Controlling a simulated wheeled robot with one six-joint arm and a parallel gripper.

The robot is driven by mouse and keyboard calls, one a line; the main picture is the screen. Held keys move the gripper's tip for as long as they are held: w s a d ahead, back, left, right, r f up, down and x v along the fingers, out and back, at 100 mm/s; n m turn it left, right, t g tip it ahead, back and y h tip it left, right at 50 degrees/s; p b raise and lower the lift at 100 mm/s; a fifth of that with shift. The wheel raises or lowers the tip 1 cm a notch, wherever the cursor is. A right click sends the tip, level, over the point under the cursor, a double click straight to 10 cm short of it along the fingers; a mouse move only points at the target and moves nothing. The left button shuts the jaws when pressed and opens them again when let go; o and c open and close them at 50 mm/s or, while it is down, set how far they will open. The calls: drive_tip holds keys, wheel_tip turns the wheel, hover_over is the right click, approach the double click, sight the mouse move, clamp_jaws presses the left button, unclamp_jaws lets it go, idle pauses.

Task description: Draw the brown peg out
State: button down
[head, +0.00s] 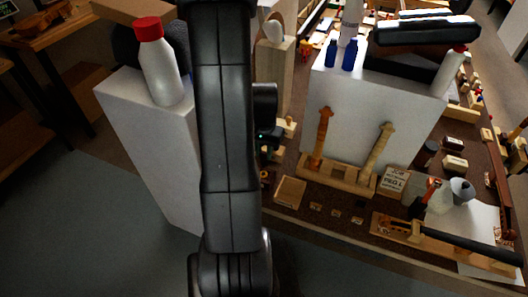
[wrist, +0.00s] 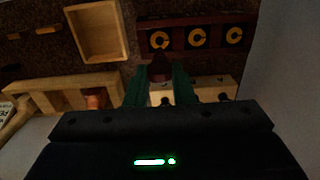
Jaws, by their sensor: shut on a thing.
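In the wrist view my gripper (wrist: 160,80) has its two dark green fingers closed on a small dark brown piece, which looks like the brown peg (wrist: 160,66). A pale wooden block (wrist: 214,88) with dark holes lies under and beside the fingers. I cannot tell whether the peg still sits in a hole, since the fingers and the gripper body hide its lower part. In the head view my arm covers most of the gripper, and the peg does not show there.
A dark red rack (wrist: 190,22) with yellow rings stands just beyond the fingers. An empty wooden tray (wrist: 98,32) lies to the left. In the head view, a white box with a red-capped bottle (head: 160,70) stands left of my arm, and a white panel (head: 365,115) stands right.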

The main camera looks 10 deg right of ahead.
drive_tip(key=shift+r+p, duration=1.55)
drive_tip(key=shift+r, duration=1.1)
